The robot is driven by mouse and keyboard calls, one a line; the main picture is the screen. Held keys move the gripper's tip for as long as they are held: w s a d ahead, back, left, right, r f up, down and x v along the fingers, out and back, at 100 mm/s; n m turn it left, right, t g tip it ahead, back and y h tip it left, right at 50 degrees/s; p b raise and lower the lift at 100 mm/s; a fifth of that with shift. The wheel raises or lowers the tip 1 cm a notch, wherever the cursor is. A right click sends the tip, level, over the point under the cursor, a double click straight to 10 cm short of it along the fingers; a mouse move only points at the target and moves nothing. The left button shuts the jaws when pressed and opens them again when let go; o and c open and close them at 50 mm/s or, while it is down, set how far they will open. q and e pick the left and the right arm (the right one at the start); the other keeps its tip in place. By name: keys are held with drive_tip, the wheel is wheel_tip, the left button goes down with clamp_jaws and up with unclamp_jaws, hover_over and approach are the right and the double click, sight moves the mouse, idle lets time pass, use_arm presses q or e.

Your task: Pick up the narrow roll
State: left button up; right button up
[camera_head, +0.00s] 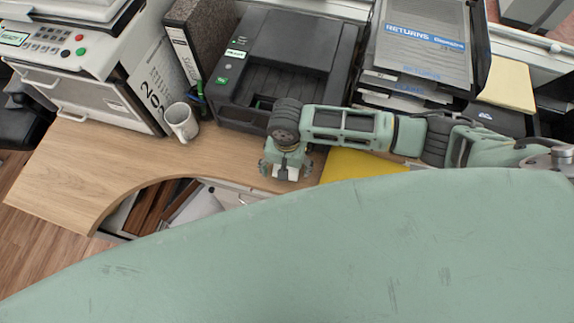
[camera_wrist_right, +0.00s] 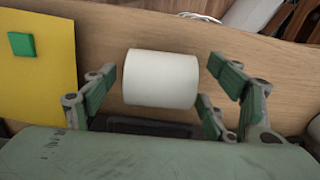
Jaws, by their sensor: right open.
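The narrow roll is a white cylinder (camera_wrist_right: 160,78) in the right wrist view, on the wooden counter. In the head view a small white part of it (camera_head: 287,174) appears to show beneath my right gripper (camera_head: 287,169), mostly hidden by it. My right gripper is open, with its green-padded fingers on either side of the roll in the right wrist view. Gaps show between the fingers and the roll, so it is not gripped. My left gripper is not in view.
A yellow sheet (camera_head: 365,164) lies right of the gripper, with a green square (camera_wrist_right: 21,44) on it in the wrist view. A black printer (camera_head: 270,60) stands behind, a white mug (camera_head: 182,123) to the left. The counter (camera_head: 90,170) is clear at left. An open shelf lies below its curved edge.

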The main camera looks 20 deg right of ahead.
drive_tip(key=shift+c, duration=0.3)
drive_tip(key=c, duration=0.7)
drive_tip(key=shift+c, duration=1.1)
drive_tip(key=c, duration=0.4)
drive_tip(key=shift+r, duration=0.5)
wheel_tip(320, 180, up, 3)
drive_tip(key=shift+f+b, duration=0.15)
drive_tip(key=shift+b, duration=0.25)
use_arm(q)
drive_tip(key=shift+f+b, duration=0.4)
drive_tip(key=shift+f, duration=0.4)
use_arm(e)
drive_tip(key=s+d+r, duration=0.1)
drive_tip(key=s+r, duration=0.1)
drive_tip(key=s, duration=0.1)
drive_tip(key=s+d+r, duration=0.1)
drive_tip(key=s+r, duration=0.2)
drive_tip(key=s, duration=0.1)
drive_tip(key=s+d+r, duration=0.1)
drive_tip(key=s+r, duration=0.1)
drive_tip(key=s, duration=0.2)
drive_tip(key=shift+s+d+r, duration=0.1)
drive_tip(key=shift+d+r, duration=0.1)
drive_tip(key=shift+d, duration=0.05)
